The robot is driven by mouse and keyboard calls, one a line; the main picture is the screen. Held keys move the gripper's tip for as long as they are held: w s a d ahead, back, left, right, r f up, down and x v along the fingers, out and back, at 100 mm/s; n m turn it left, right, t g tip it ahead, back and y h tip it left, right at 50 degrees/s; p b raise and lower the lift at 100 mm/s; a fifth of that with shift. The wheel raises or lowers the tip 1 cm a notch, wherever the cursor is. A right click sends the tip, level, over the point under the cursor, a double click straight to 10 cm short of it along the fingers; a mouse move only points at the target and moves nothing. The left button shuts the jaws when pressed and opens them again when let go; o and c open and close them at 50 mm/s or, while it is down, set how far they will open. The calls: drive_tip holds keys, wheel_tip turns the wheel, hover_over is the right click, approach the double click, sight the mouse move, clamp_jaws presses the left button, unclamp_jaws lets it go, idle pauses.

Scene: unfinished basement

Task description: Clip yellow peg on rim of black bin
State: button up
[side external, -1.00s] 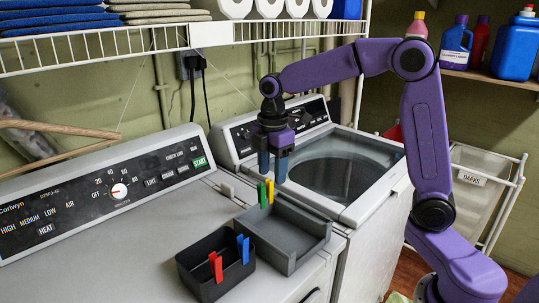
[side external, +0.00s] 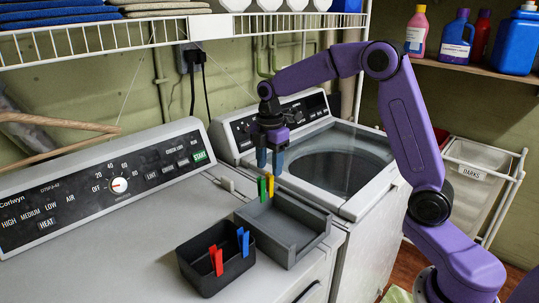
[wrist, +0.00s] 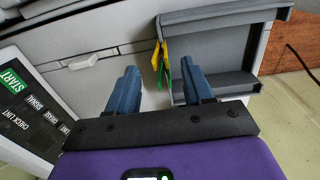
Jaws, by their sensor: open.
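The yellow peg (side external: 271,186) stands upright on the left wall of the grey tray (side external: 322,240), close beside a green peg (side external: 262,189). My gripper (side external: 270,164) is open and empty, pointing down just above these two pegs. In the wrist view the yellow peg (wrist: 156,57) and the green peg (wrist: 166,68) appear between my spread fingertips (wrist: 158,72); I cannot tell whether either finger touches them. The black bin (side external: 214,283) sits in front and to the left of the tray, with a red peg (side external: 216,261) and a blue peg (side external: 243,243) on its rim.
The bin and tray stand on the white machine top (side external: 130,255), clear to the left of the bin. A control panel (side external: 100,185) rises behind it. A washer with a glass lid (side external: 335,165) is behind the tray. A wire shelf (side external: 100,45) hangs above.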

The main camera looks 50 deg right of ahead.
sight(270, 190)
drive_tip(key=shift+f, duration=2.35)
clamp_jaws()
drive_tip(key=shift+s+r, duration=0.1)
drive_tip(key=shift+r, duration=0.05)
drive_tip(key=shift+r, duration=2.5)
